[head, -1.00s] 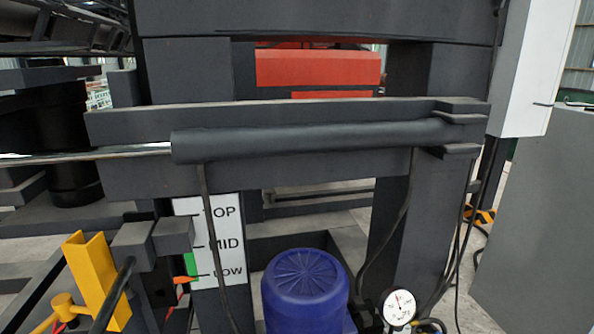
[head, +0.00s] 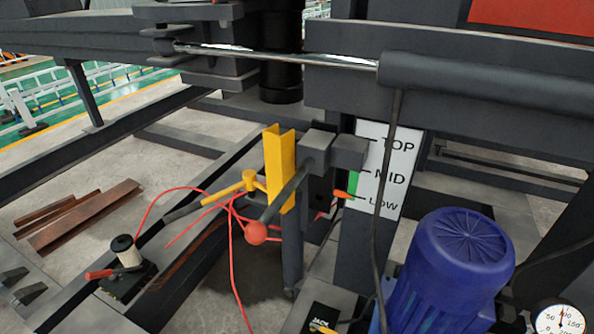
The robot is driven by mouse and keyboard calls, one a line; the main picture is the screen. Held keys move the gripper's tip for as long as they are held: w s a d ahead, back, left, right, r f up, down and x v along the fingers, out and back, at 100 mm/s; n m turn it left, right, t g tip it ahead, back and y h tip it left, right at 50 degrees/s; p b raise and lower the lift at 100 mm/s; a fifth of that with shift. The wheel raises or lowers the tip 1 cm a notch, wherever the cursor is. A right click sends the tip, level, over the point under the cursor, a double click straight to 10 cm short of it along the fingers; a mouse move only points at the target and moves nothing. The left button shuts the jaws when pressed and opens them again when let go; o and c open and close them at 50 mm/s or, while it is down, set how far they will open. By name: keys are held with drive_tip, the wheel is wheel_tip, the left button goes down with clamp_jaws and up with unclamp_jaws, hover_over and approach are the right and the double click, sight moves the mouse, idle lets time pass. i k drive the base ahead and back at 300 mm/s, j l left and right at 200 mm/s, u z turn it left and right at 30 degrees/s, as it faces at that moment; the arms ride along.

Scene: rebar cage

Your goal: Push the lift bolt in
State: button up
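My gripper is not in view. No part is labelled as the lift bolt, and I cannot tell for sure which piece it is. A yellow rod with a dark grip (head: 225,193) lies beside an upright yellow channel bracket (head: 280,170). A dark lever with a red ball knob (head: 256,233) slants down in front of the bracket. A white scale plate (head: 385,172) reads TOP, MID and LOW. An orange pointer (head: 343,194) is near LOW, with a green strip just above it.
A blue motor (head: 455,265) stands at the lower right, with a gauge (head: 560,320) in the corner. A dark cylinder with a shiny rod (head: 290,55) crosses above. A red cable (head: 233,270) hangs down. Rusty steel strips (head: 80,215) lie on the floor at left.

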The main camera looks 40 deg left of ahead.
sight(255, 233)
drive_tip(key=k+j+u, duration=0.1)
drive_tip(key=u, duration=0.4)
drive_tip(key=j+u, duration=0.15)
drive_tip(key=u, duration=0.35)
drive_tip(key=j+u, duration=0.2)
drive_tip(key=u, duration=0.3)
drive_tip(key=k, duration=0.05)
